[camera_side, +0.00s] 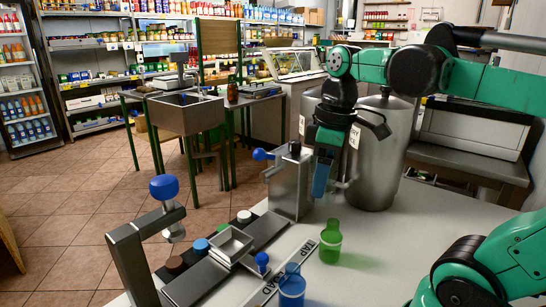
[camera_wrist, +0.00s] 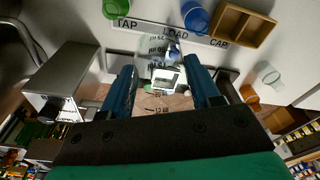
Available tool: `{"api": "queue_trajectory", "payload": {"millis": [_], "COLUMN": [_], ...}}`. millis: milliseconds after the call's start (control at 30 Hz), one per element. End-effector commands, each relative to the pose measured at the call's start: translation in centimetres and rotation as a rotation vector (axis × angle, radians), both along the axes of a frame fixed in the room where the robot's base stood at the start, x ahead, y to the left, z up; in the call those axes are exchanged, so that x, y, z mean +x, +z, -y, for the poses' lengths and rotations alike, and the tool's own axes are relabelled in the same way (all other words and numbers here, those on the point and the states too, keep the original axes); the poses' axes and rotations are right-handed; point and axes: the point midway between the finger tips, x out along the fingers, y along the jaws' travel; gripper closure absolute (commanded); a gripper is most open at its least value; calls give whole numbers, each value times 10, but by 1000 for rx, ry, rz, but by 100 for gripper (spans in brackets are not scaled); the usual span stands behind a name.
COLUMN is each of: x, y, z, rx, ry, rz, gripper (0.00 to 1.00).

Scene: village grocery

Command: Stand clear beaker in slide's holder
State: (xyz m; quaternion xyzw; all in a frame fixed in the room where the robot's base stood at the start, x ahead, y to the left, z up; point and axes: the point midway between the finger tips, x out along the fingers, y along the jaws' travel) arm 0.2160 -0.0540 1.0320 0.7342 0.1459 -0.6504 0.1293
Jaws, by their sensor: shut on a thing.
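My gripper (camera_side: 325,177) points down above the white table, with its blue fingers shut on a clear beaker. In the wrist view the clear beaker (camera_wrist: 150,46) lies between the fingers (camera_wrist: 160,85), and the scene shows through it. It is barely visible in the side view. The slide's holder (camera_side: 231,244) is a square metal cup on a dark rail, with a blue-knobbed handle (camera_side: 262,261) beside it. The held beaker is apart from the holder, above and to its right in the side view.
A green beaker (camera_side: 330,241) and a blue beaker (camera_side: 292,287) stand near the label strip (camera_wrist: 172,35). A metal tower (camera_side: 290,183) and a blue-knobbed press (camera_side: 145,240) flank the rail. A wooden tray (camera_wrist: 226,21) lies beyond CAP. Large metal canisters (camera_side: 381,150) stand behind.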

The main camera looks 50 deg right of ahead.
Motion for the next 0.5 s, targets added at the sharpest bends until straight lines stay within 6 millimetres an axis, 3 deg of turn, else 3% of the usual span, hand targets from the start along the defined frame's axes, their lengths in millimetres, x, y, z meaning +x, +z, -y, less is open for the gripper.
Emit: {"api": "queue_trajectory", "payload": {"millis": [167, 267, 500], "x": [6, 20, 82], "y": [11, 11, -11], "z": [0, -2, -14], "rx": [0, -2, -5], "ry": [29, 103, 433], "rz": [-1, -3, -6], "gripper": [95, 95, 95]}}
